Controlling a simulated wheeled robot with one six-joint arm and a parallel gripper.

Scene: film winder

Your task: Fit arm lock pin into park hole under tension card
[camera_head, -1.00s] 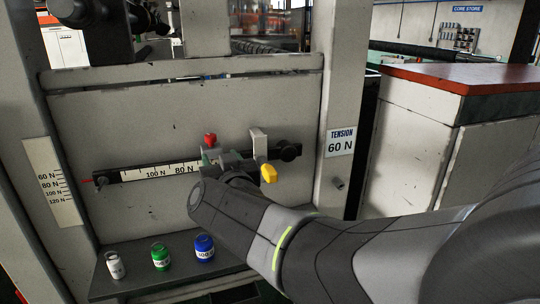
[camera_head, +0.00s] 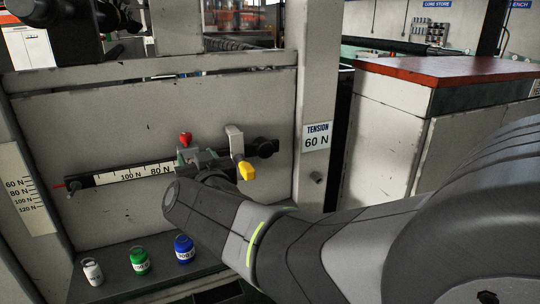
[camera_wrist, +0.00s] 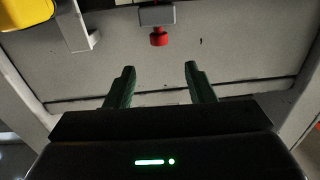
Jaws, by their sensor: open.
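The yellow-handled piece (camera_head: 246,171), which looks like the arm lock pin, sits beside a pale bracket (camera_head: 234,139) at the right part of the scale arm (camera_head: 110,178). The yellow part also shows at the top left of the wrist view (camera_wrist: 24,12). The tension card (camera_head: 317,137), reading 60 N, is on the right post. A small round fitting (camera_head: 316,177) shows below it; I cannot make out its opening. My gripper (camera_wrist: 159,72) is open and empty in the wrist view, its fingertips short of a red knob (camera_wrist: 157,39). My arm partly hides it in the head view.
White (camera_head: 92,272), green (camera_head: 139,261) and blue (camera_head: 184,249) weights stand on the dark shelf below the arm. A red-topped cabinet (camera_head: 440,69) stands to the right. The panel (camera_head: 90,120) above the scale arm is bare.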

